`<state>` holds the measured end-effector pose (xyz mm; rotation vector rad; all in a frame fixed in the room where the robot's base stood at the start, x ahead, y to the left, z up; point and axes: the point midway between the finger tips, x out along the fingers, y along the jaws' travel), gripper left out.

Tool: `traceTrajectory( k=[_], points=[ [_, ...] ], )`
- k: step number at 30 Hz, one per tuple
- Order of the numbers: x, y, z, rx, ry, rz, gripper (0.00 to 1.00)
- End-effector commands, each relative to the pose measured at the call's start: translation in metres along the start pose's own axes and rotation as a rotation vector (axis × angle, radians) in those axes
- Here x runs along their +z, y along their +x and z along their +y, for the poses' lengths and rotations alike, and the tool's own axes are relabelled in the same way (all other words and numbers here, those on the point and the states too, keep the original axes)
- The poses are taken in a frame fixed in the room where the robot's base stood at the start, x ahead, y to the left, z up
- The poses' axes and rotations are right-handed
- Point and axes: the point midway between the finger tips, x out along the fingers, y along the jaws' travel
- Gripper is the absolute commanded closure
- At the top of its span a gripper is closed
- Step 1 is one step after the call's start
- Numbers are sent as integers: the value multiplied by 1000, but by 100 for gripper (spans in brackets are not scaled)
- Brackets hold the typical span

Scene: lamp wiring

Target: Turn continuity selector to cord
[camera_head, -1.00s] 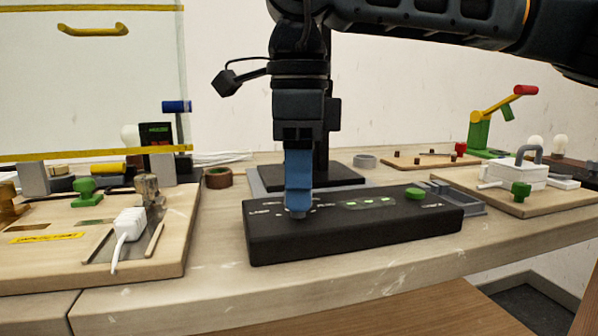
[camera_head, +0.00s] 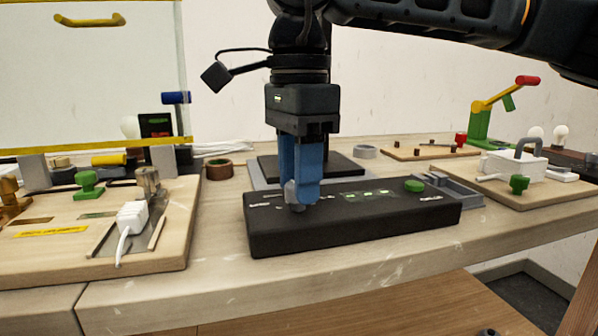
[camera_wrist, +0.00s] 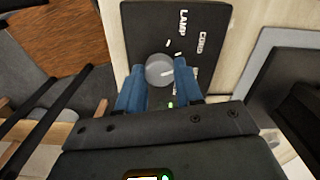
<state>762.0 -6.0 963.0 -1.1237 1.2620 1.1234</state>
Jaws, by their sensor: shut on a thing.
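The continuity tester is a long black box (camera_head: 350,232) at the front of the bench. Its selector is a round grey knob (camera_head: 294,197) near the left end of the top. My gripper (camera_head: 304,188) points down with its blue fingers on either side of the knob, shut on it. In the wrist view the knob (camera_wrist: 158,69) sits between the fingertips, with a short white mark on its right part. The label LAMP (camera_wrist: 184,22) and the label CORD (camera_wrist: 201,42) are printed beyond it with white ticks. Another label is partly hidden by the right finger.
A green button (camera_head: 414,186) and lit green lamps (camera_head: 366,194) are on the box top. A wooden board (camera_head: 160,240) with a white plug (camera_head: 132,216) stands left. A grey tray (camera_head: 452,190) and another board (camera_head: 545,192) lie right.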

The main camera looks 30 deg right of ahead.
Motion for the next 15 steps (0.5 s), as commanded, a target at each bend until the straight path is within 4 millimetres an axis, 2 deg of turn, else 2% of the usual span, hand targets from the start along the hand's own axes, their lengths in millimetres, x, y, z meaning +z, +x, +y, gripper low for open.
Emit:
traceTrajectory(
  k=[8, 9, 15],
  points=[
    [1, 0, 0, -1, 0, -3, 95],
    [1, 0, 0, -1, 0, -3, 64],
    [0, 0, 0, -1, 1, -2, 44]
  ],
)
